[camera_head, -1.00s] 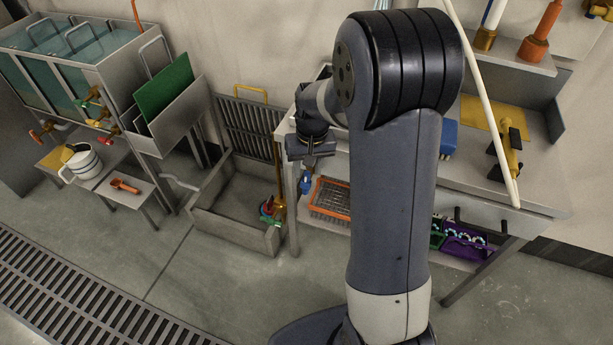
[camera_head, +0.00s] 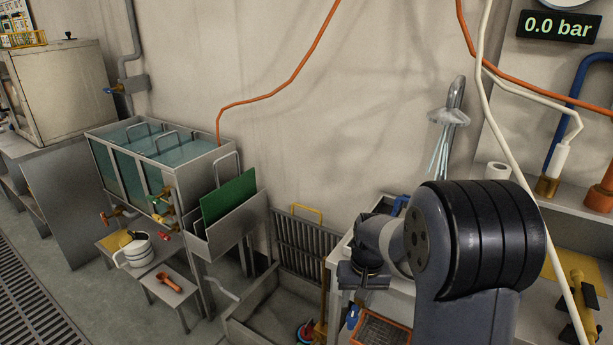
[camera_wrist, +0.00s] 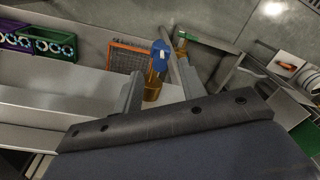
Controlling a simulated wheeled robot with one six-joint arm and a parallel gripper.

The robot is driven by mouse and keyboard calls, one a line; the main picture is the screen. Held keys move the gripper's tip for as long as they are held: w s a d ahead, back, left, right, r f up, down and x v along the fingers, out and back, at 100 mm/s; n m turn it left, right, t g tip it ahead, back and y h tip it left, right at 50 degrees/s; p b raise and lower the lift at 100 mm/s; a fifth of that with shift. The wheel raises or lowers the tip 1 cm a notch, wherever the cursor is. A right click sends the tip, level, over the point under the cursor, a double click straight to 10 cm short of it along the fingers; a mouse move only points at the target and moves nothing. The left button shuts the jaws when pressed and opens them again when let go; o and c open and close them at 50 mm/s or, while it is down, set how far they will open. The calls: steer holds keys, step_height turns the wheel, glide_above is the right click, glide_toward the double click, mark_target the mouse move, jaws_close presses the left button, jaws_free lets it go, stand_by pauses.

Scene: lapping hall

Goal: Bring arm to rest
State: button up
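My arm shows at the right of the head view, bent over the left end of the grey workbench (camera_head: 338,300). My gripper (camera_head: 362,281) hangs low beside that bench end. In the wrist view my gripper (camera_wrist: 157,68) has its two fingers spread apart. A small blue and brass fitting (camera_wrist: 154,80) appears between the fingers in that view, with no clear contact on either side. Its blue part shows below my gripper in the head view (camera_head: 352,317). I cannot tell how the fitting is supported.
An orange-framed tray (camera_head: 383,332) sits under the bench. A grey floor basin (camera_head: 245,325) and a water tank (camera_head: 120,170) stand left. A white jug (camera_head: 137,252) and orange tool (camera_head: 169,283) rest on low stands. A white hose (camera_head: 487,110) hangs close by my arm.

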mark_target(352, 316)
steer(key=f, duration=0.4)
steer(key=f+b, duration=0.1)
steer(key=f, duration=0.2)
steer(key=shift+w+a+f, duration=0.15)
steer(key=shift+a+f, duration=0.05)
steer(key=shift+f, duration=0.35)
steer(key=shift+b, duration=0.3)
steer(key=shift+r+p, duration=0.3)
steer(key=shift+p, duration=0.15)
